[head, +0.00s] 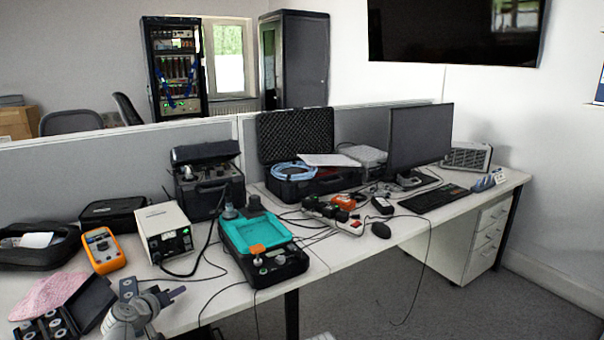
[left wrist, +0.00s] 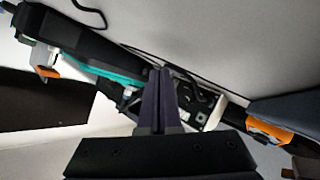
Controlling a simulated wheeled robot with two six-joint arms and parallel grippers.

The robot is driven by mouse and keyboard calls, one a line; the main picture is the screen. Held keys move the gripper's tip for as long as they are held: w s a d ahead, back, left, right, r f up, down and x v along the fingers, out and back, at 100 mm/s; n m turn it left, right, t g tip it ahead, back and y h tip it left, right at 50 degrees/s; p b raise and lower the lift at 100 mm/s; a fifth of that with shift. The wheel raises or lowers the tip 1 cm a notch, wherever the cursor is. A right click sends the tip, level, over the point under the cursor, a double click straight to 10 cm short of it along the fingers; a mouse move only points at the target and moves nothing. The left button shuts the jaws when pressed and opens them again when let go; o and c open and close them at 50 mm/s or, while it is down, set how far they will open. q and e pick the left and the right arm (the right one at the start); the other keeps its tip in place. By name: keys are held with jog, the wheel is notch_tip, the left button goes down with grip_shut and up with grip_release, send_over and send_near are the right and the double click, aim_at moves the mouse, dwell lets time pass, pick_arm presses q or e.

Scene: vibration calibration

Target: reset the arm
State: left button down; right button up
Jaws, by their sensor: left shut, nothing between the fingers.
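My left gripper (head: 172,294) is low at the left front of the desk in the head view, its arm coming in from the bottom left. Its fingers are together with nothing between them. They also show pressed together in the left wrist view (left wrist: 158,100). A black calibration device with a teal top (head: 258,236) stands on the desk to the right of the gripper, apart from it. An orange knob (head: 257,249) sits on its front. The teal edge also shows in the left wrist view (left wrist: 110,72). My right gripper is not in view.
An orange multimeter (head: 103,250), a white meter box (head: 164,231) and an open black case (head: 82,306) with a pink cloth (head: 47,295) crowd the left of the desk. A power strip (head: 333,214), monitor (head: 419,136) and keyboard (head: 434,198) stand to the right. Loose cables cross the middle.

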pick_arm(q)
jog(key=s+d+m+g+p, duration=0.1)
jog(key=d+p, duration=0.1)
jog(key=d, duration=0.2)
jog(key=s+d+r+m+g+h+p, duration=0.1)
jog(key=d, duration=0.2)
jog(key=d+g+h+p, duration=0.1)
jog(key=d+p, duration=0.1)
jog(key=d, duration=0.2)
jog(key=shift+s+d+r+m+p, duration=0.3)
jog(key=shift+s+d+r+m, duration=0.05)
jog(key=shift+s+r+m, duration=0.05)
jog(key=s+d+r+m+g+p, duration=0.3)
jog(key=s+d+g+p, duration=0.2)
jog(key=s+d+p, duration=0.45)
jog(key=s+d+r+m+g+y+p, duration=0.1)
jog(key=s+d+r+g+y+p, duration=0.1)
jog(key=s, duration=0.5)
jog(key=s+d+r+m+g+y+p, duration=0.1)
jog(key=s+d+r+g+y+p, duration=0.2)
jog(key=s+d+r+p, duration=0.1)
jog(key=s+d+p, duration=0.1)
jog(key=s+p, duration=0.1)
jog(key=shift+s+d+r+y, duration=0.15)
jog(key=shift+s+d+y, duration=0.2)
jog(key=shift+y, duration=0.05)
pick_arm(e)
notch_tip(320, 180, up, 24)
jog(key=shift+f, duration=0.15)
